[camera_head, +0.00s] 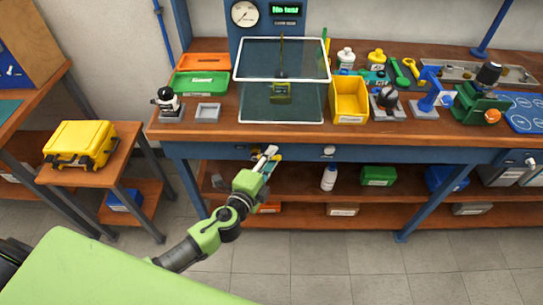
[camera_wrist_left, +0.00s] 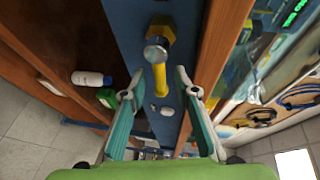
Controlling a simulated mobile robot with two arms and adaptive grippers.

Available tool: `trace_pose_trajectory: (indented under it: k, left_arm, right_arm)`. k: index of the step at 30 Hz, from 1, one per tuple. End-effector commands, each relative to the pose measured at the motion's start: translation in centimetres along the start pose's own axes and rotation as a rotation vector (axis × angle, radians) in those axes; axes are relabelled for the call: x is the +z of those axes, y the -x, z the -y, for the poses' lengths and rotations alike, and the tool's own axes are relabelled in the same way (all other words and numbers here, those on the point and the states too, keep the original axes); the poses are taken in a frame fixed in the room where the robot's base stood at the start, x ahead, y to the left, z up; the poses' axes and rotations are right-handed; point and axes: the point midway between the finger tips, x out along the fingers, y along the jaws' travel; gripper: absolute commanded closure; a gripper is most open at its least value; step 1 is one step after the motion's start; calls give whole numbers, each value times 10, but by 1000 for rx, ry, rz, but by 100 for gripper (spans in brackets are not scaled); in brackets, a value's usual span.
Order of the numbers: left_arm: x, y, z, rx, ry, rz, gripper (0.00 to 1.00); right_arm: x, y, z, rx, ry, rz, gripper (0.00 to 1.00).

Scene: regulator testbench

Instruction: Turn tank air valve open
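The valve (camera_wrist_left: 157,50) sits on the blue front rail of the bench, with a round metal cap and a yellow lever (camera_wrist_left: 159,78). My left gripper (camera_wrist_left: 158,76) is open, with one finger on each side of the lever in the left wrist view. Whether a finger touches the lever is unclear. In the head view, my left gripper (camera_head: 267,154) is at the bench's front edge, and the arm and fingers largely hide the valve there. My right gripper is in neither view.
The workbench (camera_head: 225,126) holds a clear glass-like shield (camera_head: 255,105), a yellow bin (camera_head: 349,104) and several tools. A small round knob (camera_head: 329,151) is on the rail right of the gripper. Shelves below hold a white bottle (camera_head: 329,178) and boxes. The floor in front is clear.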

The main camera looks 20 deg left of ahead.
Motion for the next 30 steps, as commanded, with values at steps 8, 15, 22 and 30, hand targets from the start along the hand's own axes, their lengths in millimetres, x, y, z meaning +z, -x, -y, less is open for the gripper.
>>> trace_pose_trajectory:
  k: [8,15,22,30]
  left_arm:
    - [0,-9,0,0,1,-1,72]
    - [0,-9,0,0,0,-1,95]
    - [0,-9,0,1,-1,0,100]
    - [0,-9,0,23,-54,11,100]
  right_arm:
    - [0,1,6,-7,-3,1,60]
    - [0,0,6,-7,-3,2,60]
    - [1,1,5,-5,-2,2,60]
    - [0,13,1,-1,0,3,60]
